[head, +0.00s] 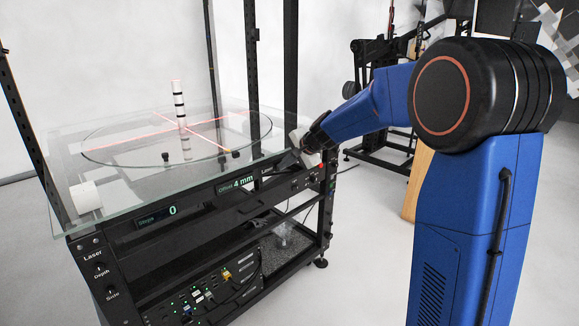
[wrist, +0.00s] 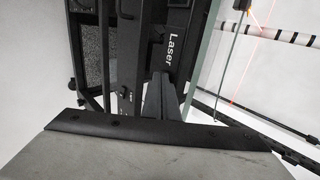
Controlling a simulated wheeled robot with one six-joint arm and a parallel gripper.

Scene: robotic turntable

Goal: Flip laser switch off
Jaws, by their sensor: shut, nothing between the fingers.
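A black cart carries a front panel (head: 203,208) with "Steps 0" and "Offset 4 mm" displays. A "Laser" label shows at the panel's right part, beside my gripper (head: 301,155). The same label (wrist: 172,38) is close in the wrist view. A second "Laser" group with Depth and Side knobs (head: 101,270) is on the cart's left end. Red laser lines (head: 205,131) cross the glass turntable (head: 105,148). My gripper is shut and empty; in the wrist view its fingers (wrist: 160,88) point at the panel near the label. I cannot clearly make out the laser switch or whether they touch it.
A glass top (head: 60,175) overhangs the panel. A black-and-white striped post (head: 179,105) stands on the turntable. Lower shelves hold a device with cables (head: 205,298). Black uprights rise around the cart. Open floor (head: 365,260) lies to its right.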

